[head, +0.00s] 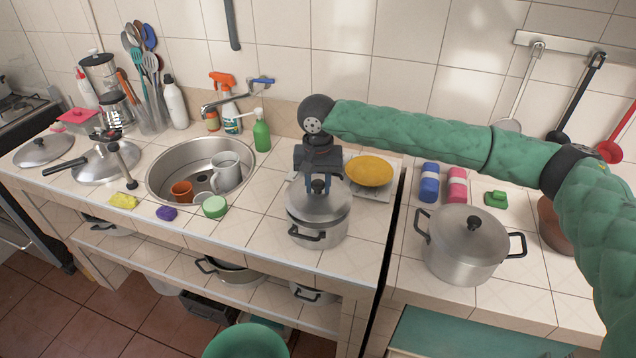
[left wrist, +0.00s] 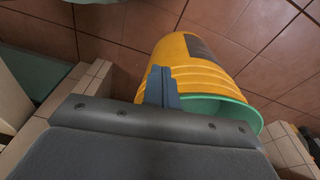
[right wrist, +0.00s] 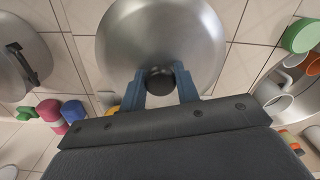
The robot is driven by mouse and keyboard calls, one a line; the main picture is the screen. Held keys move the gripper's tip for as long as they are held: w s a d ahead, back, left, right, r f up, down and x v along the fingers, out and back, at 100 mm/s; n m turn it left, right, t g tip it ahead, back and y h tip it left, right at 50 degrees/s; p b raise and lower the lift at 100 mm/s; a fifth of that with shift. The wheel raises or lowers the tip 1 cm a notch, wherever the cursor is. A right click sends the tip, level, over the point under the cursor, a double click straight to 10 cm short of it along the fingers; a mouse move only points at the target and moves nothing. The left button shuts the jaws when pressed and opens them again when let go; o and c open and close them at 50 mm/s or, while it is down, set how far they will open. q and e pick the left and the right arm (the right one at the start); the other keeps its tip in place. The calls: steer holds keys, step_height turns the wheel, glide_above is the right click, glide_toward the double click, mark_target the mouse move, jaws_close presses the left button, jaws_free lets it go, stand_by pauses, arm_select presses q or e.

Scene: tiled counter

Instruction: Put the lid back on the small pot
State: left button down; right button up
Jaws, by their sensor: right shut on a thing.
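The small steel pot (head: 318,236) stands near the right edge of the sink counter, its dark handle toward the front. Its round steel lid (head: 308,208) is over the pot's mouth; I cannot tell whether it rests fully on the rim. My right gripper (head: 318,180) is above the lid, shut on its black knob. In the right wrist view, the fingers (right wrist: 160,82) hold the knob from both sides, and the lid (right wrist: 160,35) hides the pot. My left gripper (left wrist: 163,82) shows only in its wrist view, fingers together and empty, above the floor.
A larger lidded pot (head: 465,255) stands on the right counter. A yellow plate (head: 369,171) is just behind the small pot. The sink (head: 160,188) holds cups, left of it. A green soap bottle (head: 261,135) stands at the back. A yellow-and-green bin (left wrist: 200,70) is beneath my left gripper.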

steer(key=shift+p, duration=0.6)
stand_by(0.4)
stand_by(0.3)
steer(key=o, duration=1.6)
steer(key=shift+c, duration=0.2)
steer(key=shift+r, duration=0.1)
steer(key=shift+r+p, duration=3.45)
steer(key=shift+p, duration=0.05)
steer(key=shift+c, duration=0.4)
